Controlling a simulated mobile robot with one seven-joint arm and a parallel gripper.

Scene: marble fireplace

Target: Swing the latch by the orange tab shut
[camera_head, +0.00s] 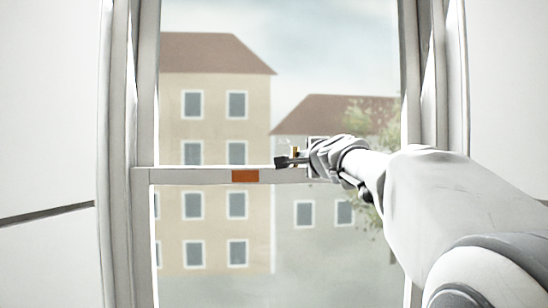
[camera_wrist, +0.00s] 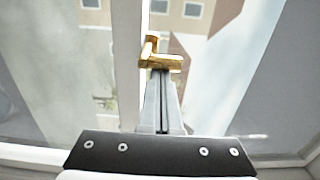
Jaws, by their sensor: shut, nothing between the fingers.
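An orange tab (camera_head: 245,176) is set on the pale horizontal rail of the window in the head view. A small brass latch (camera_head: 294,153) shows just right of it, at the top of the rail and partly hidden by my gripper. In the wrist view the brass latch (camera_wrist: 160,58) has an upright part and a short arm pointing right. My gripper (camera_head: 281,162) is shut and empty, to the right of and a little above the orange tab. In the wrist view the fingertips (camera_wrist: 161,74) are right at the latch's arm; I cannot tell whether they touch it.
The pale rail (camera_head: 200,175) crosses the window between the left frame (camera_head: 145,110) and the right frame (camera_head: 412,70). Buildings and a tree show beyond the glass. My arm reaches in from the lower right. The space in front of the rail's left part looks clear.

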